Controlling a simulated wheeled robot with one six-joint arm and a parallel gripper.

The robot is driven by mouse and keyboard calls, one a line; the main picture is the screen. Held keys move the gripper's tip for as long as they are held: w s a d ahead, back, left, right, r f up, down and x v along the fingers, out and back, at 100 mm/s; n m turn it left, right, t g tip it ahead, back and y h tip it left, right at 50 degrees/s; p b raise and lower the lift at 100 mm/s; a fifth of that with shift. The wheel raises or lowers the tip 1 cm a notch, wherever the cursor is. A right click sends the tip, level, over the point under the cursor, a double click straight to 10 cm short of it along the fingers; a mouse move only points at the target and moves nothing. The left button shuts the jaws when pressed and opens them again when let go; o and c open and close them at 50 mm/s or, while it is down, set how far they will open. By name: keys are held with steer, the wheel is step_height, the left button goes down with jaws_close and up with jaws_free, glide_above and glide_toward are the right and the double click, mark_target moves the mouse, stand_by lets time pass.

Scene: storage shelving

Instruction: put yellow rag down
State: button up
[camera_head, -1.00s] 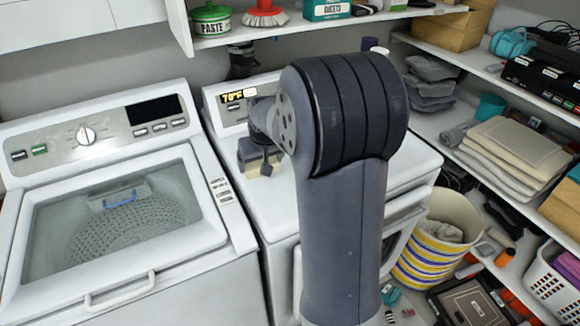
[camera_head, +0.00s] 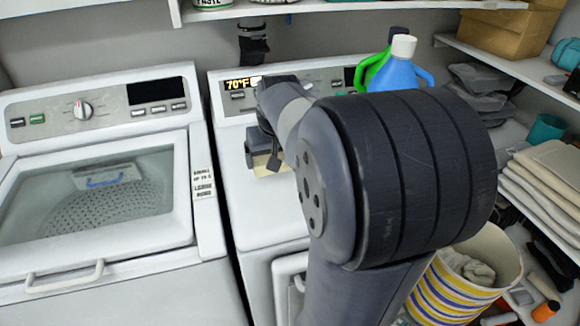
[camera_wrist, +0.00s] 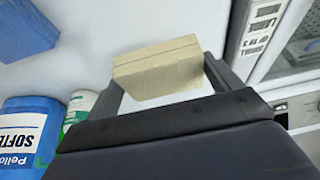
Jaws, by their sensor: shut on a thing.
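The yellow rag (camera_wrist: 158,68) is a pale, folded block in the wrist view. My gripper (camera_wrist: 165,82) is shut on it, with one finger at each side. The head view shows the rag (camera_head: 265,163) under my gripper (camera_head: 264,148), over the left part of the white dryer top (camera_head: 238,190). I cannot tell whether the rag touches that surface. My arm hides much of the dryer top in the head view.
A blue bottle (camera_head: 396,72) and a green bottle (camera_head: 372,68) stand at the back of the dryer. A blue folded cloth (camera_wrist: 22,32) lies on the white surface. The washer (camera_head: 100,190) is on the left. A striped basket (camera_head: 462,285) is at lower right.

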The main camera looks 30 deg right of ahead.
steer(key=shift+f, duration=2.95)
steer(key=shift+f, duration=0.2)
steer(key=o, duration=0.9)
steer(key=shift+c, duration=0.2)
steer(key=shift+r, duration=0.45)
steer(key=v, duration=1.1)
steer(key=shift+s+r, duration=0.2)
steer(key=shift+s, duration=0.05)
steer(key=shift+a, duration=0.1)
